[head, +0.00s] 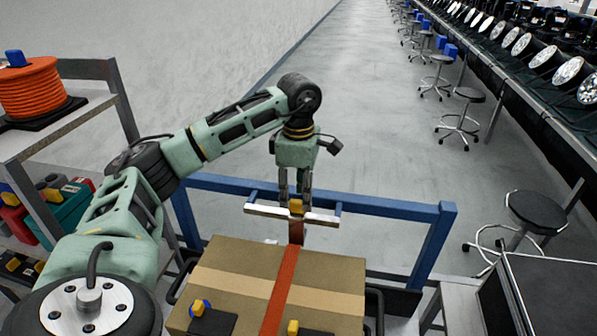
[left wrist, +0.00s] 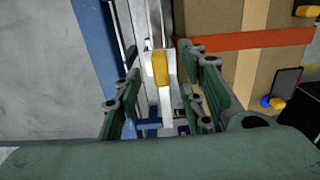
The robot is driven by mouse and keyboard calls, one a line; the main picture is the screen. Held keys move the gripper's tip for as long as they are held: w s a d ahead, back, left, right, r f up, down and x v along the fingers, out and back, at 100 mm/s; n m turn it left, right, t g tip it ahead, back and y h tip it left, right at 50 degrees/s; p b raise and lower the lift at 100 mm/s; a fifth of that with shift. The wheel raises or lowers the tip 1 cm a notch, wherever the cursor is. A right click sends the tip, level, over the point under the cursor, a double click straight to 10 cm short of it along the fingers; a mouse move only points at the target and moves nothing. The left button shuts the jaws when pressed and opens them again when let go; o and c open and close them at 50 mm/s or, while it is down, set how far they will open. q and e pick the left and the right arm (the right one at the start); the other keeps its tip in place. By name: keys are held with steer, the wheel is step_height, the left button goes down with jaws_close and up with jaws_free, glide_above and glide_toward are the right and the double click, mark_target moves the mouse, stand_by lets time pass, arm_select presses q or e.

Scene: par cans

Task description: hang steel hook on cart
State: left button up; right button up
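The steel hook shows in the left wrist view as a pale metal piece with a yellow block (left wrist: 160,68) on it. In the head view its yellow part (head: 296,206) is at the middle of a short steel bar (head: 265,210) on the cart's blue frame (head: 390,206). The hook appears to rest on that bar; its lower end is partly hidden. My left gripper (head: 297,190) points down right above it. In the left wrist view the fingers (left wrist: 163,95) stand apart on either side of the hook, with gaps to it. My right gripper is not in view.
A cardboard box (head: 235,262) with an orange strap (head: 283,285) sits on the cart just in front of the bar. A shelf (head: 60,128) with an orange cable reel (head: 38,88) stands left. Stools (head: 535,212) and a lamp table are right. The floor behind the cart is clear.

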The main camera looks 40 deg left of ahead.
arm_select(q)
step_height(320, 180, up, 10)
stand_by(0.4)
